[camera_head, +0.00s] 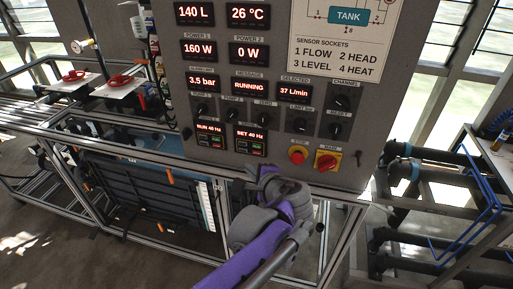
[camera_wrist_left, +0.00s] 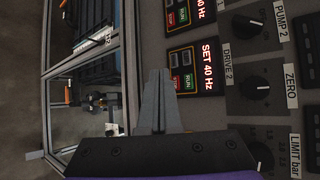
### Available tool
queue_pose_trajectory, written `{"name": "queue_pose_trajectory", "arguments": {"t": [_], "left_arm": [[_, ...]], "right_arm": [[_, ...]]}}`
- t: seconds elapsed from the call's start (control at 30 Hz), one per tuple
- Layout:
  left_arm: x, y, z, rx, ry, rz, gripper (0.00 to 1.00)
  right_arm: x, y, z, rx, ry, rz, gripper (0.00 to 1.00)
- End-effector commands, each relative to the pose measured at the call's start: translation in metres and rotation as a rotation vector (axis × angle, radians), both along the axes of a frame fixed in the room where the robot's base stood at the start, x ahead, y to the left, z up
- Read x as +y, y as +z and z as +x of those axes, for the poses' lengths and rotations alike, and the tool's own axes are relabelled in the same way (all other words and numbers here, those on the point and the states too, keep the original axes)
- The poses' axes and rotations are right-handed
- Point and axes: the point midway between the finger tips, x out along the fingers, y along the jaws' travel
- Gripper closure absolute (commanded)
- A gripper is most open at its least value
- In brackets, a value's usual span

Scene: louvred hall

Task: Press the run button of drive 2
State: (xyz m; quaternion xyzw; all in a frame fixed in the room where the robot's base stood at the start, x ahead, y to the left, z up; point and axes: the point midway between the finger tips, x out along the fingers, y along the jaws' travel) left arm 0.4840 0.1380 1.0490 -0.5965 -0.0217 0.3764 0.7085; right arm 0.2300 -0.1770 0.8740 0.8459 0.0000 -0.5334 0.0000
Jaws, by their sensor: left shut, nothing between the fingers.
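The drive 2 unit (camera_head: 250,139) is a small black panel low on the grey cabinet, its display reading SET 40 Hz. In the left wrist view, turned sideways, its green run button (camera_wrist_left: 187,82) lies beside its red stop button (camera_wrist_left: 175,84). The DRIVE 2 label (camera_wrist_left: 228,67) is next to the panel. My left gripper (camera_head: 252,171) is shut and empty, just below drive 2 in the head view. Its fingertips (camera_wrist_left: 159,72) are close to the buttons in the wrist view; I cannot tell whether they touch the cabinet. My right gripper is not in view.
The drive 1 unit (camera_head: 210,135), reading RUN 40 Hz, sits left of drive 2. A red stop knob (camera_head: 297,155) and a red-yellow main switch (camera_head: 327,161) are to the right. Several black knobs are above. A metal frame (camera_head: 160,153) runs below the cabinet.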

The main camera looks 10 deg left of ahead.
Motion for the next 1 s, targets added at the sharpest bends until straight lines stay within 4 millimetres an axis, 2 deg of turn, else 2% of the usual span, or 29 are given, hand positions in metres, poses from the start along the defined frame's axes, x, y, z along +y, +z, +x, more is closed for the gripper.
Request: {"name": "queue_pose_trajectory", "arguments": {"t": [0.2, 0.4, 0.6, 1.0], "left_arm": [[-0.001, -0.001, 0.032, 0.001, 0.001, 0.0, 1.0], [-0.002, 0.0, 0.052, -0.001, -0.001, 0.0, 1.0], [-0.002, 0.0, 0.058, 0.0, -0.001, -0.001, 1.0], [-0.002, 0.0, 0.058, 0.0, -0.001, -0.001, 1.0]], "right_arm": [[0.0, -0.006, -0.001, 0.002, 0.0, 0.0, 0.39], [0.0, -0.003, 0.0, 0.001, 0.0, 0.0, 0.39], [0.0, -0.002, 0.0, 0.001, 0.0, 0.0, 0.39], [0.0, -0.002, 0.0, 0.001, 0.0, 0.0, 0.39]]}}
